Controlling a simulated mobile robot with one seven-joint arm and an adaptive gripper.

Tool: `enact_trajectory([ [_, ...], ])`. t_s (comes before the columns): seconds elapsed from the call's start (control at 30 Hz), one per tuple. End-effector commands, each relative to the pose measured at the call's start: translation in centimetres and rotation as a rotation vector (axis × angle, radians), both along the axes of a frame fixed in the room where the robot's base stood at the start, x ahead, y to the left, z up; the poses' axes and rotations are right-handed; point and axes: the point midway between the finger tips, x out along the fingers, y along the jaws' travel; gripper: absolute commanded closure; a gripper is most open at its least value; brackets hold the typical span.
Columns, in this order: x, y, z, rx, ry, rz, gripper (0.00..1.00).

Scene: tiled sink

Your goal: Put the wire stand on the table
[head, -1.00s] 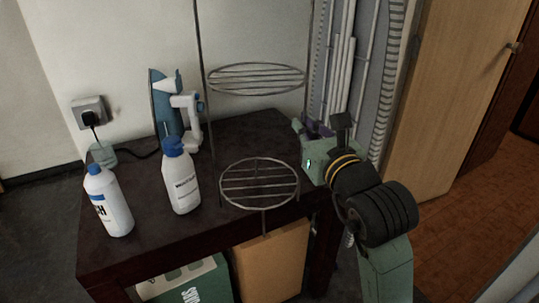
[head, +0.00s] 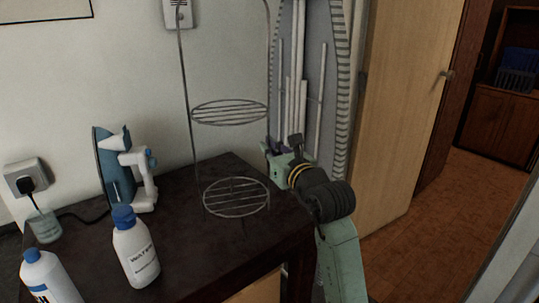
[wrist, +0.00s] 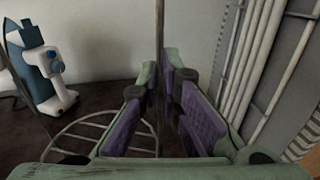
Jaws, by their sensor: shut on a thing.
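The wire stand (head: 229,112) is a thin dark metal frame with two round wire racks, one above the other. It is upright over the dark table (head: 205,250), towards its back right part. I cannot tell whether its feet touch the tabletop. My gripper (head: 273,150), green with purple pads, is at the stand's right side. In the wrist view my gripper (wrist: 161,90) is shut on an upright rod of the wire stand (wrist: 159,35), and the round rack shows below left of the fingers. The stand's far legs are hard to make out.
A blue and white iron (head: 122,170) stands left of the stand. A white bottle with a blue cap (head: 135,250) and another bottle (head: 48,280) are at the left front. A small cup (head: 44,228) is near the wall socket. An ironing board (head: 318,80) leans behind my gripper.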

Motion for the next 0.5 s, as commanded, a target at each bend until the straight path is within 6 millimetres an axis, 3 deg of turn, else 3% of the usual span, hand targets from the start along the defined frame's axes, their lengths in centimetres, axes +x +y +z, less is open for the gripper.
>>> enact_trajectory([
  [0.1, 1.6, -0.2, 0.1, 0.002, -0.002, 0.002, 1.0],
  [0.27, 2.2, -0.4, -0.3, 0.004, -0.003, 0.002, 1.0],
  [0.5, 2.2, -0.5, -3.1, 0.006, -0.001, 0.001, 1.0],
])
